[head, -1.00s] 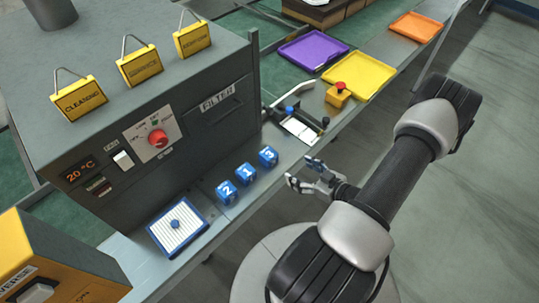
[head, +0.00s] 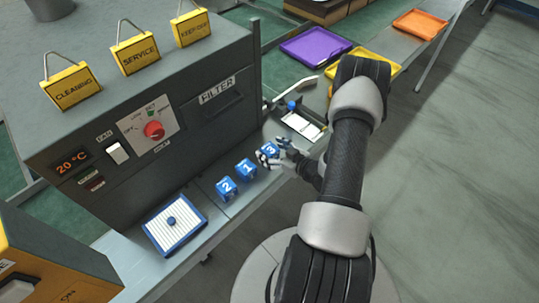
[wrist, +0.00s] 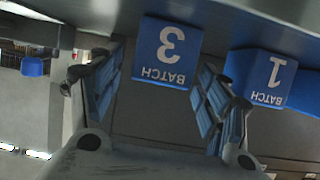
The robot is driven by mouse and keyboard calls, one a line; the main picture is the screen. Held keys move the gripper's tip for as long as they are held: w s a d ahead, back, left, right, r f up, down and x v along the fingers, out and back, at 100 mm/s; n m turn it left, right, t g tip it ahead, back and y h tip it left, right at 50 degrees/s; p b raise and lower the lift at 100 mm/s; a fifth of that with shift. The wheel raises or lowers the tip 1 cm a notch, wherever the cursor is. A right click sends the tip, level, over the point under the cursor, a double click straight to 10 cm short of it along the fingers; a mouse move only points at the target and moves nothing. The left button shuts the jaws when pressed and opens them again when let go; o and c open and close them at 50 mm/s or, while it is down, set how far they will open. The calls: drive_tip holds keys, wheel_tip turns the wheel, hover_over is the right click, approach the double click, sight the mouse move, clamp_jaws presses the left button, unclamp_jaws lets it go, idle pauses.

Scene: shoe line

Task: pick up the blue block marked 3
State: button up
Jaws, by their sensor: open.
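The blue block marked 3 (head: 268,151) stands on the grey bench at the right end of a short row, beside the blue block marked 1 (head: 246,169) and the blue block marked 2 (head: 227,188). My gripper (head: 273,158) is at block 3, its fingers overlapping it in the head view. In the wrist view, block 3 (wrist: 166,52) shows upside down between and beyond the blue-padded fingers of my gripper (wrist: 160,95), which are apart. Block 1 (wrist: 262,78) is close to the right finger. I cannot tell whether any finger touches a block.
The dark machine (head: 150,120) with a red knob stands right behind the blocks. A blue-framed filter (head: 175,224) lies to the left on the bench. A white panel with a blue knob (head: 303,124) is to the right. Purple (head: 315,47) and orange (head: 420,24) trays lie farther back.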

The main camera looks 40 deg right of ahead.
drive_tip(key=shift+x, duration=0.9)
drive_tip(key=shift+s, duration=0.1)
drive_tip(key=c, duration=1.2)
